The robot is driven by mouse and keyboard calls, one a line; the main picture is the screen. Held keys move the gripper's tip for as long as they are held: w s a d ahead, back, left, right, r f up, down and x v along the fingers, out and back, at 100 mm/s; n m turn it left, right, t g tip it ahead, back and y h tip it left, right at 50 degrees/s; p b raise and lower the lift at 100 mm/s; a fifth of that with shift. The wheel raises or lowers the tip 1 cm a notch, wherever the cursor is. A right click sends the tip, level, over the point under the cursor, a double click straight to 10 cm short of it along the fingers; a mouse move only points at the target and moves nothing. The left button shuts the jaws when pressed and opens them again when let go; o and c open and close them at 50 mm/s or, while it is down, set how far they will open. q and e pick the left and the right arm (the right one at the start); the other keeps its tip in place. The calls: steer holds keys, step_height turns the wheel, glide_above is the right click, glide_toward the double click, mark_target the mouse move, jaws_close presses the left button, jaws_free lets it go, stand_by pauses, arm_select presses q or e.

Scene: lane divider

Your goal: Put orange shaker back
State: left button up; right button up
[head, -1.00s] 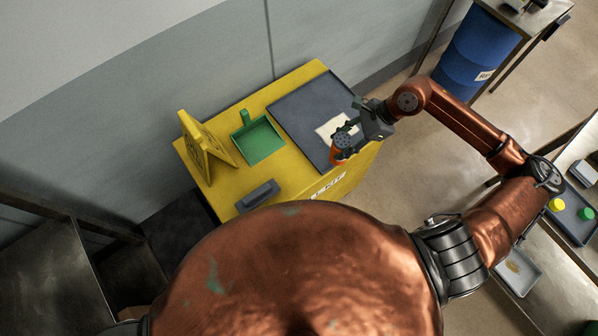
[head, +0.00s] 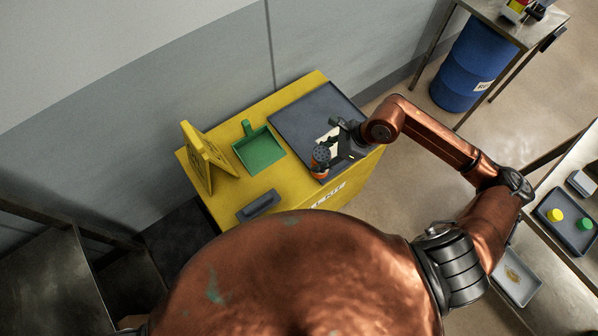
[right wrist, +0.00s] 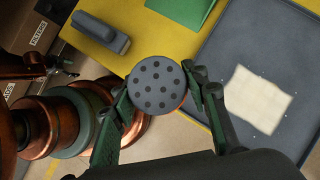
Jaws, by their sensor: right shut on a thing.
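The orange shaker (head: 319,168) has a dark grey cap with holes. My right gripper (head: 330,157) is shut on it, above the front part of the dark grey mat on the yellow cabinet. In the right wrist view the shaker's perforated cap (right wrist: 157,86) shows between the two fingers (right wrist: 160,98), and its body is mostly hidden below the cap. I cannot tell whether its base touches the mat. The dark mat (head: 300,108) has a pale square (right wrist: 258,98) on it, partly hidden by my gripper in the head view. My left gripper is not in view.
A green dustpan (head: 259,150), a yellow folding sign (head: 206,160) and a grey block-like item (head: 258,205) stand on the yellow cabinet (head: 222,199). A blue barrel (head: 468,65) is at back right. At right, a tray (head: 566,232) holds yellow and green round items.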

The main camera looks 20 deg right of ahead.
mark_target(314, 165)
steer(key=shift+s+a+x, duration=0.15)
steer(key=shift+s+x, duration=0.05)
steer(key=shift+x, duration=1.7)
steer(key=shift+s+a+x, duration=0.15)
steer(key=shift+s+x, duration=0.1)
steer(key=shift+x, duration=1.6)
steer(key=shift+s+a+x, duration=0.15)
steer(key=shift+s+x, duration=0.05)
steer(key=shift+x, duration=1.7)
steer(key=shift+r, duration=0.1)
steer(key=o, duration=1.5)
steer(key=shift+c, duration=0.2)
steer(key=shift+f, duration=0.2)
steer(key=v, duration=0.3)
steer(key=d+v, duration=0.1)
steer(key=v, duration=0.2)
steer(key=shift+w, duration=0.1)
steer(key=shift+d+r, duration=0.3)
steer(key=shift+r, duration=0.25)
